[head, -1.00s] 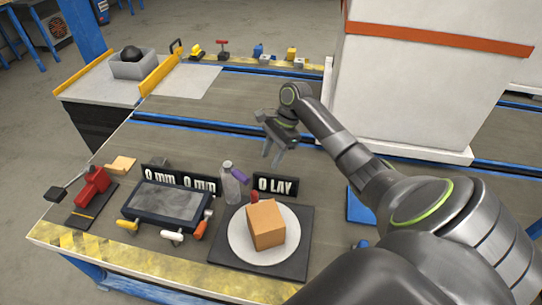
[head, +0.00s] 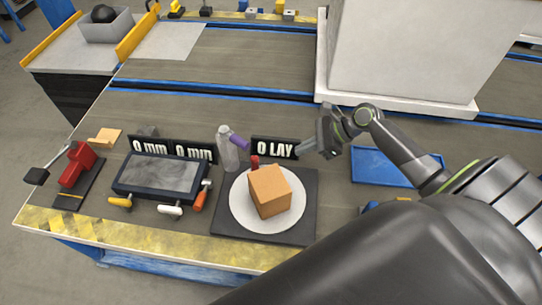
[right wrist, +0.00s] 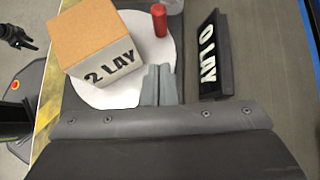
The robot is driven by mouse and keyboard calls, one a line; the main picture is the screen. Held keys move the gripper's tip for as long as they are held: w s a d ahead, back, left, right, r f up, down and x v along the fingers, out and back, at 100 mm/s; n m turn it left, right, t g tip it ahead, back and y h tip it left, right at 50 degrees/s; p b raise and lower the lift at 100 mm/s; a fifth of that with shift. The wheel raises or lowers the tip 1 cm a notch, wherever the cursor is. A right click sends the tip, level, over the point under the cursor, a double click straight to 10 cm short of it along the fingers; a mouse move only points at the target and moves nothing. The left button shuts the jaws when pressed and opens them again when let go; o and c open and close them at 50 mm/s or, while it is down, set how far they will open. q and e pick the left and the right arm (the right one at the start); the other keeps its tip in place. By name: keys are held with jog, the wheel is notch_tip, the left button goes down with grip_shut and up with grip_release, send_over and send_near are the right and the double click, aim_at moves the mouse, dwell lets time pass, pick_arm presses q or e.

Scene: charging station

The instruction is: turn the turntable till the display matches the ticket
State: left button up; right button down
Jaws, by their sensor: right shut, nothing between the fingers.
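The turntable, a white disc (head: 240,208) on a dark square base (head: 305,222), carries a brown box (head: 268,190). A red peg (head: 255,162) stands at its far rim. In the right wrist view a label on the box (right wrist: 98,30) reads "2 LAY". The black display (head: 274,147) behind the disc reads "0 LAY". My right gripper (head: 308,148) is shut and empty, just right of the display in the head view. In the right wrist view its fingertips (right wrist: 160,72) appear over the disc's edge, below the peg. A small dark gripper at that view's top left is probably my left one.
A blue tray (head: 392,168) lies right. A big white block (head: 405,50) stands behind.

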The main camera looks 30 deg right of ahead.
jog(key=b+x, duration=0.1)
jog(key=x, duration=0.6)
jog(key=shift+w+a+f, duration=0.1)
jog(key=shift+f, duration=0.05)
jog(key=w+a, duration=0.1)
jog(key=a, duration=0.2)
jog(key=shift+w+f+b, duration=0.1)
jog(key=shift+w+b, duration=0.2)
jog(key=shift+w, duration=0.1)
jog(key=shift+w+a, duration=0.25)
jog(key=shift+a, duration=0.05)
pick_arm(q)
jog(key=shift+w+a+f, duration=0.1)
jog(key=shift+w+f, duration=0.1)
jog(key=shift+w, duration=0.3)
jog(key=shift+w+a+f, duration=0.1)
jog(key=shift+w+f, duration=0.1)
jog(key=shift+w, duration=0.3)
jog(key=shift+r, duration=0.15)
